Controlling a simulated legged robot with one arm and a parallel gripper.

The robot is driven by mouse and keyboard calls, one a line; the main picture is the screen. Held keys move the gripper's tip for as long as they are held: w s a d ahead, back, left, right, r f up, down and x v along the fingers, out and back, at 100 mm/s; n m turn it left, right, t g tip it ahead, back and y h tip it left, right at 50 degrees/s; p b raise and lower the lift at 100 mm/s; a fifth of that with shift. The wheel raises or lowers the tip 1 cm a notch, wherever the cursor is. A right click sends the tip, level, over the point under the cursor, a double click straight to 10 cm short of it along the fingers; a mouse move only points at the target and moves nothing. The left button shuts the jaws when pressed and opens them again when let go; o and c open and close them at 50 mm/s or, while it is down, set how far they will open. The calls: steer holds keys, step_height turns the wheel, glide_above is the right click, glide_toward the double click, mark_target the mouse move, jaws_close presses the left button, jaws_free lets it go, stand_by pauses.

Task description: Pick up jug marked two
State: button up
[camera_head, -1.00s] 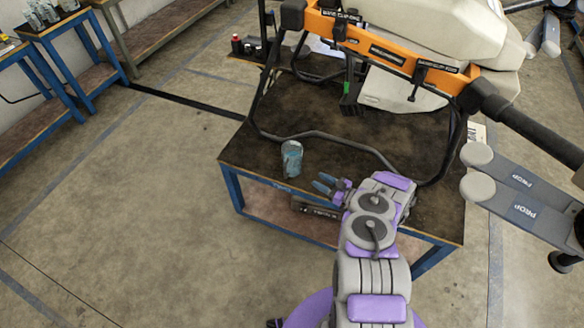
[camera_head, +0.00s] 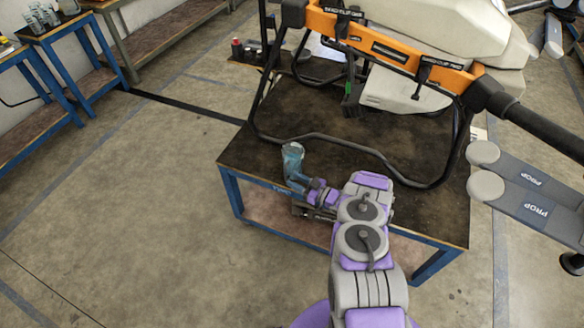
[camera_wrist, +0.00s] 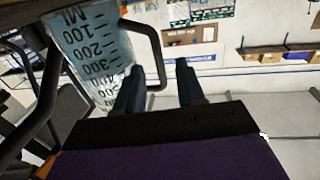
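A clear bluish measuring jug (camera_head: 292,157) stands on the near left part of the drone's work table (camera_head: 243,150). In the wrist view the jug (camera_wrist: 92,48) shows black ML graduations, and its dark handle (camera_wrist: 159,50) reaches toward the space between the two fingers. My gripper (camera_head: 297,182) is at the near side of the jug, low over the table edge. In the wrist view my gripper (camera_wrist: 158,66) has its fingers apart. I cannot tell whether a finger touches the jug. No mark "two" is legible.
The drone's black frame tube (camera_head: 330,140) lies just behind and right of the jug. An orange beam (camera_head: 390,50) and white tank (camera_head: 440,30) stand above. More glassware (camera_head: 42,17) is on a blue bench at the far left. The floor left of the table is clear.

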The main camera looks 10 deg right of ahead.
mark_target(286, 180)
steer(key=shift+b+x, duration=1.15)
steer(key=shift+x, duration=1.55)
steer(key=shift+d+r, duration=0.1)
steer(key=shift+r, duration=0.1)
jaws_close()
